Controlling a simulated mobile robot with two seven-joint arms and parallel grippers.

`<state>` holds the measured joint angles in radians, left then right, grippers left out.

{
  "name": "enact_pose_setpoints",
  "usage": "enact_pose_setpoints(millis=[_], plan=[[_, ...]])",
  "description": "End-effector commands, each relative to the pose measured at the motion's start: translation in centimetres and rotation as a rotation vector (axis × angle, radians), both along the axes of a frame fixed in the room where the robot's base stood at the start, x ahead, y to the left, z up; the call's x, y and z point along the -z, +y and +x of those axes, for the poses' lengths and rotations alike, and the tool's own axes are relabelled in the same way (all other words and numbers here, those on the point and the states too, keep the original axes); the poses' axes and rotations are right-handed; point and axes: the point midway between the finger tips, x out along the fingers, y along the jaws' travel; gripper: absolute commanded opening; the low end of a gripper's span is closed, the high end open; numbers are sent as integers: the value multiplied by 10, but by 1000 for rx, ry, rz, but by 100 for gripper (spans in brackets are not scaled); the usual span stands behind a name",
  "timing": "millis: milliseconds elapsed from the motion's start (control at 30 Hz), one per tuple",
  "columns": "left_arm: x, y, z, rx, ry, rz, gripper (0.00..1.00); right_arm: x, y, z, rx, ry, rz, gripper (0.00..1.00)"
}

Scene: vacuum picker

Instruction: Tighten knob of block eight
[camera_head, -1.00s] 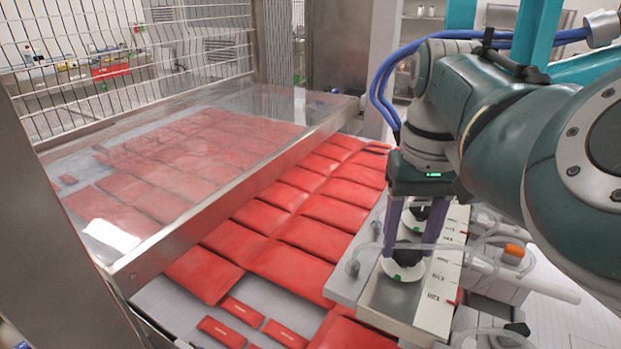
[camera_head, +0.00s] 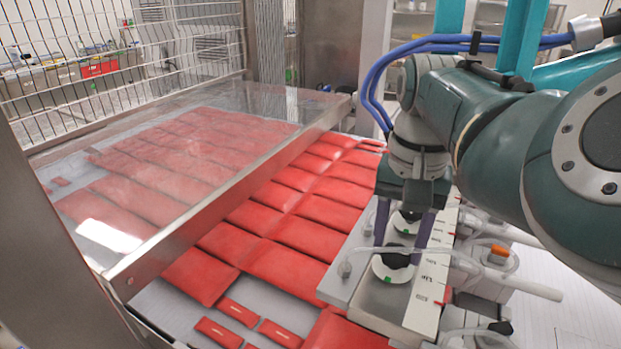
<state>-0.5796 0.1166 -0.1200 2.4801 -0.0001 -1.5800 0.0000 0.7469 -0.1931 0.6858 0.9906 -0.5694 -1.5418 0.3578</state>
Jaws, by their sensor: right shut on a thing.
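My right gripper (camera_head: 402,242) reaches down over the row of grey blocks at the right, its two purple fingers apart around a dark knob (camera_head: 406,216) on a white disc. The fingers are shut on this knob, which they and the gripper body partly hide. A second black knob (camera_head: 396,260) on a white disc with a green mark sits just in front. I cannot read which block is number eight. My left gripper is not in view.
Red packets (camera_head: 287,270) lie in rows left of the blocks, partly under a clear cover with a metal edge (camera_head: 225,196). Clear hoses and fittings (camera_head: 500,252), one orange, crowd the right side. A wire fence (camera_head: 120,60) stands behind.

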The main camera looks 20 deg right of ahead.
Motion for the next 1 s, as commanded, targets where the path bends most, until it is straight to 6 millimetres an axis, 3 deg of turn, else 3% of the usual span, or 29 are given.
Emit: enact_pose_setpoints(millis=[1000], plan=[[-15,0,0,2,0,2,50,-1,0,0,964,-1,0,0]])
